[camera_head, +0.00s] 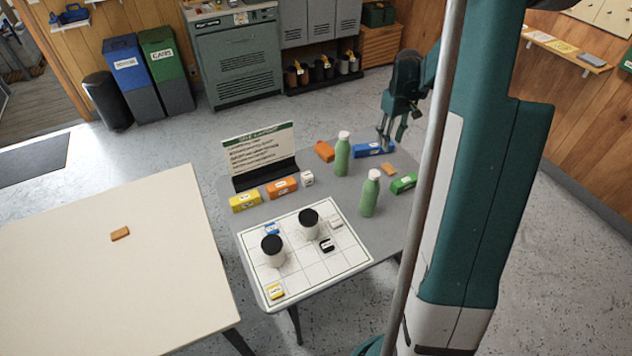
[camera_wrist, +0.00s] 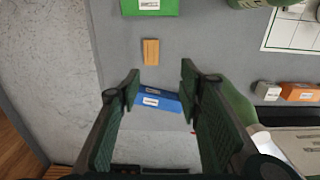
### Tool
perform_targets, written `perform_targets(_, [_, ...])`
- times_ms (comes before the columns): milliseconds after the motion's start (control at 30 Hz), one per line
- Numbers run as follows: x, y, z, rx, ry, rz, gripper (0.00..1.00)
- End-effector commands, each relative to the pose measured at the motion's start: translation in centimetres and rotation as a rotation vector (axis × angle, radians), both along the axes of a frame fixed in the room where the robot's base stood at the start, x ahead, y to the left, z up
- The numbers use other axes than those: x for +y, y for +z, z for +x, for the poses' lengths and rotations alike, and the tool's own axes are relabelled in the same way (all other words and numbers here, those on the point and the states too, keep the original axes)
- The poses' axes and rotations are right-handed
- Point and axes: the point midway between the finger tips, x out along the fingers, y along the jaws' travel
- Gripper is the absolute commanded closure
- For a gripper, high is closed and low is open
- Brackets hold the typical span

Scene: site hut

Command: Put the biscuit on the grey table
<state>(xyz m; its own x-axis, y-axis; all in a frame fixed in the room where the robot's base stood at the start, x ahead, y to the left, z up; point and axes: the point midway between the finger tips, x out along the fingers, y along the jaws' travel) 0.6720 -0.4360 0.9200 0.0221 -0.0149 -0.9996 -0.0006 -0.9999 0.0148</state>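A flat brown biscuit (camera_head: 389,169) lies on the grey table (camera_head: 345,212), beside the green box. It also shows in the wrist view (camera_wrist: 151,52), lying flat on the grey surface past my fingertips. A second, similar brown biscuit (camera_head: 120,233) lies on the cream table (camera_head: 165,275) at the left. My gripper (camera_head: 390,144) is above the far right part of the grey table, by the blue box. In the wrist view my gripper (camera_wrist: 159,86) is open and empty, with the blue box (camera_wrist: 158,98) below and between its fingers.
A gridded white board (camera_head: 340,262) with two black-lidded jars covers the table's front. A sign (camera_head: 259,150) stands at the back left.

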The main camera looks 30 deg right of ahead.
Motion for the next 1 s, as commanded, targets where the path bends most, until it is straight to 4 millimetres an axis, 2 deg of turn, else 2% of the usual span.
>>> perform_targets(467, [9.6, 8.1, -0.7, -0.091, 0.003, -0.046, 0.64])
perform_targets(700, [14.4, 11.6, -1.9, -0.142, 0.004, -0.062, 0.64])
perform_targets(1000, [20.2, 15.1, -4.1, -0.209, 0.003, -0.075, 0.64])
